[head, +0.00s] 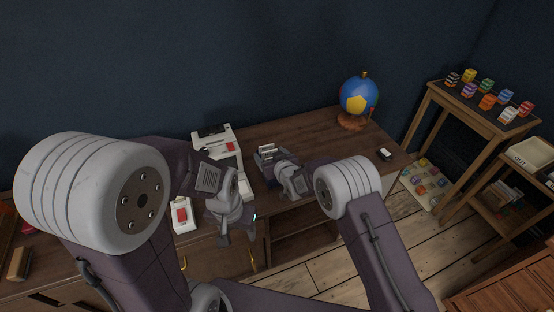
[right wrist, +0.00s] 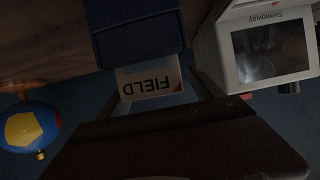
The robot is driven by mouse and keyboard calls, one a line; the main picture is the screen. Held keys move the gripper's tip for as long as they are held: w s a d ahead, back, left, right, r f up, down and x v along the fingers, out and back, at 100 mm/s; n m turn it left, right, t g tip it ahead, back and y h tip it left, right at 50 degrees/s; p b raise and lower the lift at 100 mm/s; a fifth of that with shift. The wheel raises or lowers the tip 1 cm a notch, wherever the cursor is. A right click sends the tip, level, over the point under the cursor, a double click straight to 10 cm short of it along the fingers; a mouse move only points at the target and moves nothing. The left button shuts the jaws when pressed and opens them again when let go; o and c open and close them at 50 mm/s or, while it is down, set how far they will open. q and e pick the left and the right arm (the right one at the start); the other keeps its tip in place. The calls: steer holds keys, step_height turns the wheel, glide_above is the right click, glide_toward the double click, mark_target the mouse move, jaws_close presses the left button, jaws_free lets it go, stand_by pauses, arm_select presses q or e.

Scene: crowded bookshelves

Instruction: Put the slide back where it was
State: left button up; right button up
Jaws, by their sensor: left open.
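A white card marked "FIELD" (right wrist: 150,82), with a red corner, sticks out of a dark blue holder (right wrist: 138,35) in the right wrist view, its text upside down. It may be the slide. In the head view the holder (head: 264,163) stands on the desk with white pieces in its top. My right gripper (head: 270,158) is at the holder. In the right wrist view its fingers (right wrist: 160,87) lie on either side of the card; whether they touch it is unclear. My left gripper (head: 237,240) is open and empty, over the desk's front edge.
A white device with a lit screen (right wrist: 271,52) is beside the holder. White equipment (head: 228,140) and a white box with a red panel (head: 181,214) stand left on the desk. A blue globe (head: 358,95) stands at the back right. The desk's right part is mostly clear.

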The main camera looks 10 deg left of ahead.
steer(key=v, duration=1)
steer(key=shift+s+d+r+p, duration=0.15)
steer(key=shift+r+p, duration=0.2)
steer(key=shift+r, duration=0.05)
steer(key=s+d+f+m+g+h, duration=0.1)
steer(key=s+d+m+g+h, duration=0.15)
steer(key=d, duration=0.55)
steer(key=s+d+m+g+h, duration=0.1)
steer(key=s+d+h, duration=0.15)
steer(key=d, duration=0.65)
steer(key=s+d+m+g+h, duration=0.1)
steer(key=s+d+g, duration=0.2)
steer(key=s+d, duration=0.3)
steer(key=s+d+m+g+h, duration=0.1)
steer(key=s+d, duration=0.5)
steer(key=s, duration=0.6)
steer(key=shift+s+m+g, duration=0.15)
steer(key=shift+m+g, duration=0.6)
steer(key=shift+g, duration=0.5)
